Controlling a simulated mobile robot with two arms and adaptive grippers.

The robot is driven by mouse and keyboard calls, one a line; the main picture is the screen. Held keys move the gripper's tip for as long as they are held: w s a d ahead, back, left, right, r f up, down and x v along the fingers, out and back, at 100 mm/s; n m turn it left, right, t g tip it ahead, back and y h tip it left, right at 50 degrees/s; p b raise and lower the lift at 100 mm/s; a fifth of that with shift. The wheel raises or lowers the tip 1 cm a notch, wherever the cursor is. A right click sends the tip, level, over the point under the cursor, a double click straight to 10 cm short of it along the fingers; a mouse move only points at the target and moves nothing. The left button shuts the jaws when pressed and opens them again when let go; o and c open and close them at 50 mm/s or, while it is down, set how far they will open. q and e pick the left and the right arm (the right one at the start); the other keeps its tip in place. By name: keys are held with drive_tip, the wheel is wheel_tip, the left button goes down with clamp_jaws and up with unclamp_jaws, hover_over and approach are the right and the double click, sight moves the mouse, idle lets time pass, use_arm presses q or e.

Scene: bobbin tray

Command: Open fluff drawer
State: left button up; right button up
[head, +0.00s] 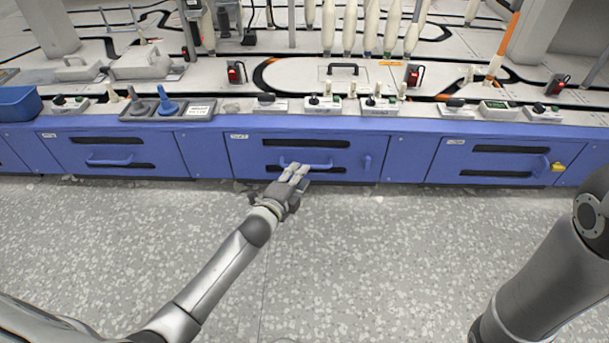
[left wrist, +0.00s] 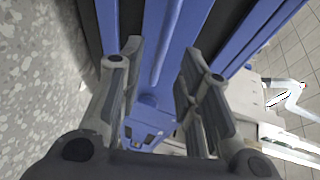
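The middle blue drawer (head: 245,158) has a blue bar handle (head: 322,166) and dark slots; its front looks flush with the cabinet, so it appears shut. Its small label is too small to read. My left gripper (head: 297,172) is at this handle, covering part of it. In the left wrist view the blue handle bar (left wrist: 166,38) runs between the two fingers of my left gripper (left wrist: 162,55). The fingers are spread, with a gap on each side of the bar. My right gripper is out of view.
A left blue drawer (head: 165,165) and a right blue drawer (head: 440,160) flank it, the right one with a yellow piece (head: 558,167). The machine top (head: 230,75) above holds switch boxes and bobbins. The speckled floor (head: 370,250) in front is clear.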

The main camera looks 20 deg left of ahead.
use_arm(q)
drive_tip(key=shift+b+x, duration=1.1)
drive_tip(key=shift+x, duration=1.1)
clamp_jaws()
